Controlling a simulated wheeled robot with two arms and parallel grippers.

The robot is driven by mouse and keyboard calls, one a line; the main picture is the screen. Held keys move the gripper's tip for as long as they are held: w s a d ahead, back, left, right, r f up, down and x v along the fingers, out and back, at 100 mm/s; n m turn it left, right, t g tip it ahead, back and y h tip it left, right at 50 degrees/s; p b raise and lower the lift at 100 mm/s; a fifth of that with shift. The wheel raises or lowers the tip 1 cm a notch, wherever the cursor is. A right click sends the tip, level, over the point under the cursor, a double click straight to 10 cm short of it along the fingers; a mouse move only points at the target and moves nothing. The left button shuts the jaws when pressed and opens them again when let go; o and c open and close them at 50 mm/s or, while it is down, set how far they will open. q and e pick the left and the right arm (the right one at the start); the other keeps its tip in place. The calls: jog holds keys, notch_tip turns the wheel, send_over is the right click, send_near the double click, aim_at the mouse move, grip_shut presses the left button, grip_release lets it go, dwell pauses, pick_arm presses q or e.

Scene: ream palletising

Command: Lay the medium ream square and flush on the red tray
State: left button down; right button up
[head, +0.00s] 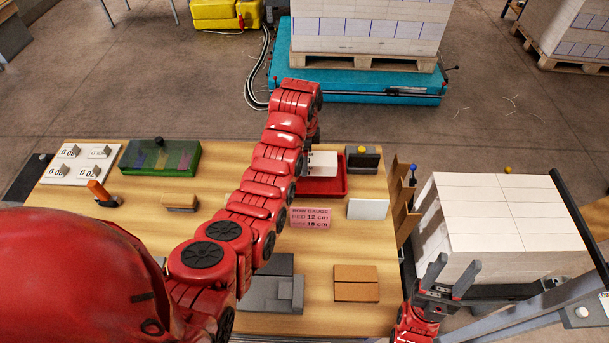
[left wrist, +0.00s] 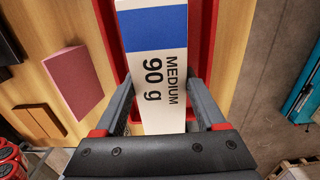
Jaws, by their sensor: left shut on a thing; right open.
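The medium ream (left wrist: 165,85) is white with a blue band and the print "MEDIUM 90 g". My left gripper (left wrist: 162,100) is shut on it, one finger along each side. The red tray (head: 325,188) lies on the wooden table; its red rim (left wrist: 107,30) shows on both sides of the ream in the left wrist view. In the head view the white ream (head: 322,163) is over the tray, partly hidden by my left arm. I cannot tell whether it touches the tray floor. My right gripper (head: 450,277) is open and empty, beside the white stack at the right.
A dark block with a yellow knob (head: 362,160) stands at the tray's right. A pink gauge card (head: 310,218) and a white block (head: 367,209) lie in front. Brown blocks (head: 356,283) and grey blocks (head: 275,290) are nearer. A large white stack (head: 500,215) stands right of the table.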

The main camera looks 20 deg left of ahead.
pick_arm(q)
jog(key=shift+f+p, duration=0.4)
jog(key=shift+p, duration=0.4)
notch_tip(320, 180, down, 4)
jog(key=shift+r+p, duration=0.15)
jog(key=shift+p, duration=0.75)
jog(key=shift+w+f, duration=0.1)
jog(key=shift+f, duration=0.25)
grip_release()
jog(key=shift+r, duration=0.15)
